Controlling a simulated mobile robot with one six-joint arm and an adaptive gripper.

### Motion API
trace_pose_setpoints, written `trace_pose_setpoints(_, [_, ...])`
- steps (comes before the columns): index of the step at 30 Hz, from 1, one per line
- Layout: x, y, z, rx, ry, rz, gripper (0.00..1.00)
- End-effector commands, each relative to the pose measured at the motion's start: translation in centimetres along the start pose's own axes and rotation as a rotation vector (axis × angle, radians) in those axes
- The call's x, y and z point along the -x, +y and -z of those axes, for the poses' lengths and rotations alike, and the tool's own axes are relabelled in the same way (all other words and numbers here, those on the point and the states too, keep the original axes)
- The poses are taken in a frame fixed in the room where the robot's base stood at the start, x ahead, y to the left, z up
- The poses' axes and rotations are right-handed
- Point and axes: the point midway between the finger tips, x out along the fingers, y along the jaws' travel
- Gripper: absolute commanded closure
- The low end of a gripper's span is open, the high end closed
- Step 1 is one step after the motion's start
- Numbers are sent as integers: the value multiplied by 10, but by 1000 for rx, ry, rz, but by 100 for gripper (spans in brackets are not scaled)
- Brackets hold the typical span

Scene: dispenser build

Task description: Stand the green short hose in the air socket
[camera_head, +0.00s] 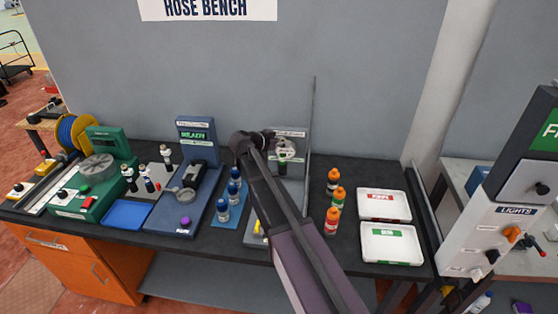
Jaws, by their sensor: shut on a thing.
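My arm reaches from the bottom middle up to the back of the bench. My gripper (286,147) is at its far end, in front of a grey station with a white label (288,133). It is shut on a small piece with a green band, which looks like the green short hose (283,157); the piece is small and partly covered. I cannot tell whether its lower end touches anything. The air socket cannot be made out; my arm covers much of the station's front.
Blue bottles (223,211) stand left of my arm, orange-capped bottles (332,221) right of it. Two white trays (391,259) lie farther right. A blue device (190,200) and a green machine (97,190) stand left. A tall thin panel (310,130) rises beside my gripper.

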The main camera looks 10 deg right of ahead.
Motion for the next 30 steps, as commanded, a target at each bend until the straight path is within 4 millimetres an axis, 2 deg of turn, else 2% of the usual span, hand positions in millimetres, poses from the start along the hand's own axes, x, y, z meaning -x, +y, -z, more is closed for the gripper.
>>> trace_pose_setpoints(19, [1, -1, -4, 2, 1, 3, 100])
trace_pose_setpoints(23, [-2, -1, -11, 2, 1, 4, 100])
trace_pose_setpoints(30, [-11, -1, -36, 2, 2, 4, 100])
